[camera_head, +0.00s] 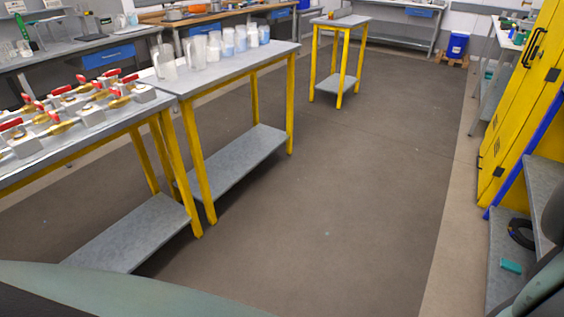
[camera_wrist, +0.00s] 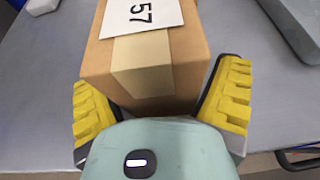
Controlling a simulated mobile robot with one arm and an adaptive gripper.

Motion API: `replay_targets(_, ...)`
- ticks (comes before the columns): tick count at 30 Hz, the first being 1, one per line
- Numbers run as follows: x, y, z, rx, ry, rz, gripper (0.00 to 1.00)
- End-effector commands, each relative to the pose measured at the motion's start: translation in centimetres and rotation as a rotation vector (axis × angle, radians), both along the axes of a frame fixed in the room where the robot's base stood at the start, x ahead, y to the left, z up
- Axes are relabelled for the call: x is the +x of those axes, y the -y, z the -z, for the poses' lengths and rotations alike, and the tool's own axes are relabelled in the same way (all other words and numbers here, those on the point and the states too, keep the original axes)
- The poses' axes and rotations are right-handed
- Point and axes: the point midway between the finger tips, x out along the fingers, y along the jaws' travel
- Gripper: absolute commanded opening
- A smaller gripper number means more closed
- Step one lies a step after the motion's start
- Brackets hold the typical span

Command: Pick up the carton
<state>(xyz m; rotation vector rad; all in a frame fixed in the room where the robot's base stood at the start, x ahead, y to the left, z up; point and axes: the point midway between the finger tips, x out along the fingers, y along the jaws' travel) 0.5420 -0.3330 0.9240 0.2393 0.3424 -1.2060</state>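The carton (camera_wrist: 188,62) is a brown cardboard box with a strip of lighter tape and a white label (camera_wrist: 142,14) reading 57. It fills the upper middle of the wrist view, and its far end is cut off by the top edge. My gripper (camera_wrist: 157,76) has its two yellow ridged fingers spread, one on each side of the near part of the carton. A narrow gap shows between the right finger and the carton; contact on the left is hard to tell. Neither the carton nor my gripper shows in the head view.
The carton is over a grey surface (camera_wrist: 42,60) with a grey object (camera_wrist: 297,22) at upper right. In the head view, tables with red-handled valves (camera_head: 62,110) and jugs (camera_head: 214,46) stand left, a yellow cabinet (camera_head: 520,95) right. The floor (camera_head: 330,190) between is clear.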

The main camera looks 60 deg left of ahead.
Motion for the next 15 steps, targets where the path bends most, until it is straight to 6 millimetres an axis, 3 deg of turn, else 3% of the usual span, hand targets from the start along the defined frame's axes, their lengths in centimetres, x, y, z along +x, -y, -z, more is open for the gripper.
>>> replay_targets(2,-0.03,0.02,0.00,0.000,0.000,0.001,0.79)
replay_targets(15,-0.01,-0.02,0.03,0.001,0.000,0.000,0.33)
